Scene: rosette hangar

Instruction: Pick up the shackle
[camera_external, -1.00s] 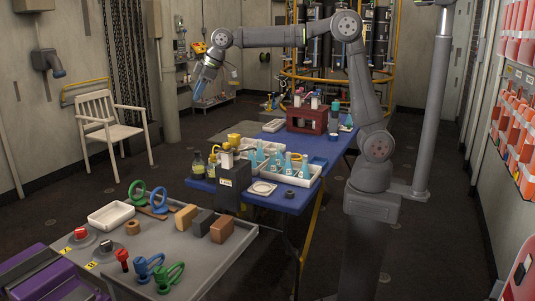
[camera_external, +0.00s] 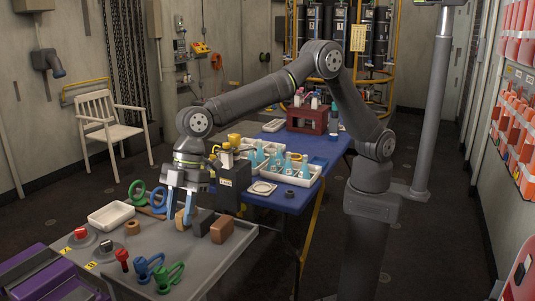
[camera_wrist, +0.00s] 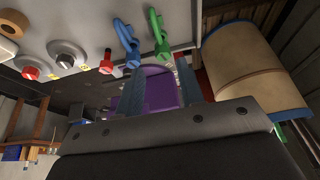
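A blue shackle-like fitting (camera_external: 149,268) lies near the front of the grey bench top, and a similar green one (camera_external: 170,276) lies just right of it. I cannot tell which is the shackle meant. Both also show in the wrist view, the blue one (camera_wrist: 126,42) at top centre and the green one (camera_wrist: 158,34) beside it. My gripper (camera_external: 178,222) points down over the bench, behind both fittings and apart from them. Its two blue fingers are spread, with no object held between them; in the wrist view the gripper (camera_wrist: 160,85) also shows a wide gap.
A tan block (camera_external: 181,218) stands close by the fingers, with dark and brown (camera_external: 222,229) blocks to the right. A red bolt (camera_external: 122,259), knobs (camera_external: 104,251), rings (camera_external: 136,193) and a white tray (camera_external: 111,215) are left.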

